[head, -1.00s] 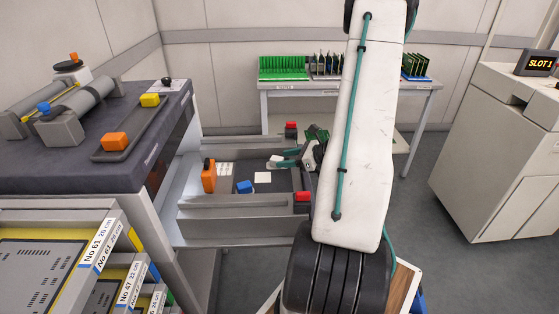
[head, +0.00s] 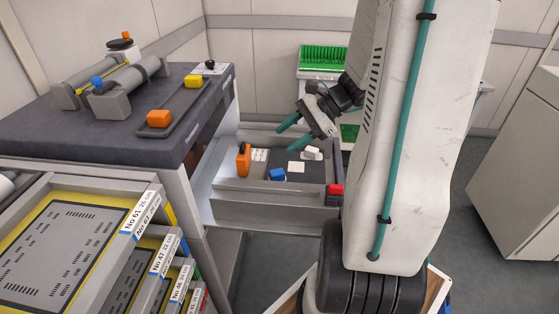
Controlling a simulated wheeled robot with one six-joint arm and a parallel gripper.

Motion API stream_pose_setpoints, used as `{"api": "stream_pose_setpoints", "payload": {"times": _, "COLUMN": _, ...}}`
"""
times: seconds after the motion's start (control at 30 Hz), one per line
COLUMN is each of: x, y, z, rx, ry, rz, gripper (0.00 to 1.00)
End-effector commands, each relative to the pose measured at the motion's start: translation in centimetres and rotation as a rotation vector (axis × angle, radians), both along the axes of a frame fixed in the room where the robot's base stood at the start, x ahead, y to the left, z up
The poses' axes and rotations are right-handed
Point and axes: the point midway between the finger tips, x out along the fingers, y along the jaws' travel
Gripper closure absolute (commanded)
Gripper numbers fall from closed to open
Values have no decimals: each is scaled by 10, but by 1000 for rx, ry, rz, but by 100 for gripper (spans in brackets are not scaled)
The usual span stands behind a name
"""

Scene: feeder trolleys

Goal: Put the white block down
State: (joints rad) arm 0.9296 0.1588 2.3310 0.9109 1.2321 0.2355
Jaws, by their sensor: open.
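My gripper (head: 281,139) is above the drawer, up and to the left of the block in the picture. Its two teal fingers are apart with nothing between them. The gripper and the block are clear of each other.
The drawer also holds an orange bottle-like item (head: 243,160), a blue block (head: 277,175) and a red-topped item (head: 335,190). A dark-topped bench (head: 60,135) with rollers stands left. A table with a green rack (head: 323,58) is behind.

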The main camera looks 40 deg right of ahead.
Motion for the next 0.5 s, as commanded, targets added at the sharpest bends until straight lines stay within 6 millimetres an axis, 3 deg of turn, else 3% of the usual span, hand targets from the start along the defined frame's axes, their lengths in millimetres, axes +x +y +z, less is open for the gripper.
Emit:
{"api": "stream_pose_setpoints", "payload": {"times": 0.03, "x": -1, "y": 27, "z": 13, "rx": -64, "ry": -13, "rz": 114, "gripper": 50}}
{"api": "stream_pose_setpoints", "payload": {"times": 0.2, "x": -23, "y": 98, "z": 44, "rx": -275, "ry": -57, "rz": 480, "gripper": 50}}
{"api": "stream_pose_setpoints", "payload": {"times": 0.3, "x": -43, "y": 130, "z": 58, "rx": -403, "ry": -93, "rz": 687, "gripper": 50}}
{"api": "stream_pose_setpoints", "payload": {"times": 0.5, "x": -89, "y": 173, "z": 80, "rx": -667, "ry": -183, "rz": 1076, "gripper": 50}}
